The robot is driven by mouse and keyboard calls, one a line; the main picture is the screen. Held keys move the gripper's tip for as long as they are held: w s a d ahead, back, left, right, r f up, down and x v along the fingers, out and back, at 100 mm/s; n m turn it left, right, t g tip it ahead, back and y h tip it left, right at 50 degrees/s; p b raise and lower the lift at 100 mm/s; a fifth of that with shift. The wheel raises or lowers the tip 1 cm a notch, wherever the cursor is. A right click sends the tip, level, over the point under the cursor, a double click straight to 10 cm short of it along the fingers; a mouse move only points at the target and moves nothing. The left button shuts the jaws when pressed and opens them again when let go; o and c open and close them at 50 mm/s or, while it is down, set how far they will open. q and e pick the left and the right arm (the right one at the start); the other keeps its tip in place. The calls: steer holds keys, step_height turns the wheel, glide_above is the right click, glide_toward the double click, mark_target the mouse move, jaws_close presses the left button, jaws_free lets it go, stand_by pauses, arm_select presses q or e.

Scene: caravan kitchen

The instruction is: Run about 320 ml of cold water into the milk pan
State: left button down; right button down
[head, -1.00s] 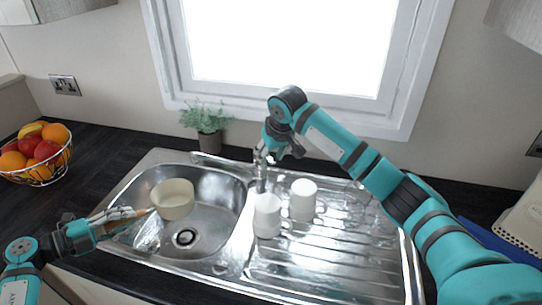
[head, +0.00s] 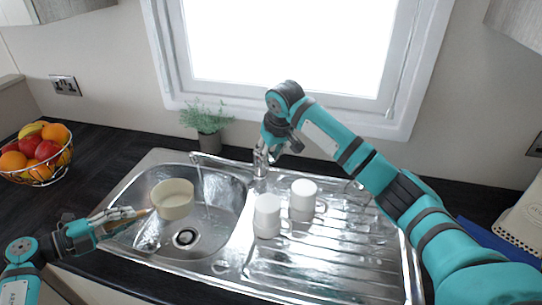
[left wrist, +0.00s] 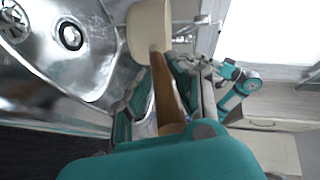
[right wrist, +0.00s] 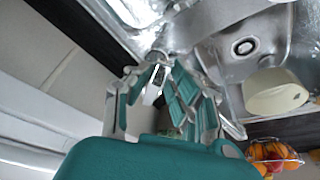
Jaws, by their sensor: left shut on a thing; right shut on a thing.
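The cream milk pan (head: 173,199) is held in the left part of the steel sink bowl (head: 225,222), its open top up. My left gripper (head: 128,213) is shut on its wooden handle, which also shows in the left wrist view (left wrist: 168,90). My right gripper (head: 272,148) is shut at the top of the tap (head: 261,168), apparently on its lever; the fingers hide the hold. The spout (head: 222,164) points left over the back of the bowl. A thin pale streak, apparently water, falls from its end to the right of the pan. The pan's inside bottom is hidden.
Two white mugs (head: 267,214) (head: 304,195) stand beside the tap on the drainer (head: 310,262). A potted plant (head: 208,128) is behind the sink. A fruit basket (head: 38,172) is at the left. The bowl right of the pan is free.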

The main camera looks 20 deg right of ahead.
steer(key=shift+w+r+g, duration=0.4)
steer(key=shift+r+g, duration=0.2)
steer(key=shift+g, duration=0.2)
steer(key=shift+w+r+g, duration=0.35)
steer(key=shift+r+g, duration=0.2)
steer(key=shift+g, duration=0.25)
steer(key=c, duration=1.2)
jaws_free()
steer(key=r, duration=1.2)
steer(key=shift+s, duration=0.4)
